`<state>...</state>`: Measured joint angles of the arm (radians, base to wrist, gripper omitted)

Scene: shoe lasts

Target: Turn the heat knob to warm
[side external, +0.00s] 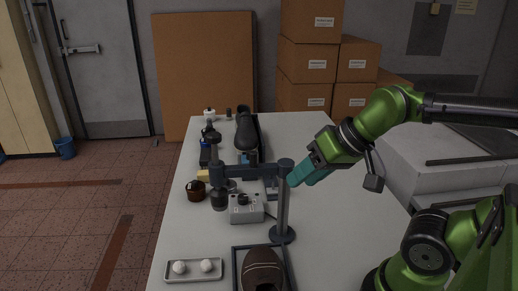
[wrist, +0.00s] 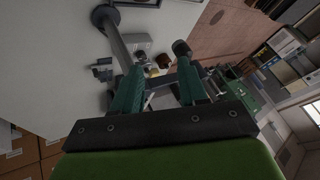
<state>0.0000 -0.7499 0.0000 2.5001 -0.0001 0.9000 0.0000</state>
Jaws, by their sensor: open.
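The heat knob (side external: 243,199) is a small dark knob on a grey control box (side external: 246,210) near the middle of the table. Its setting is too small to read. The box also shows small in the wrist view (wrist: 138,43), where I cannot make out the knob. My gripper (side external: 293,182) has teal fingers and is above the table, to the right of the box and higher, apart from it. In the wrist view my gripper (wrist: 159,66) has its two fingers spread with nothing held between them.
A dark post stand (side external: 283,210) with a horizontal arm rises beside the box, close to my fingers. A brown cup (side external: 195,190) is left of the box. A tray (side external: 194,278) with white balls and a brown shoe (side external: 263,271) are in front. The table's right side is clear.

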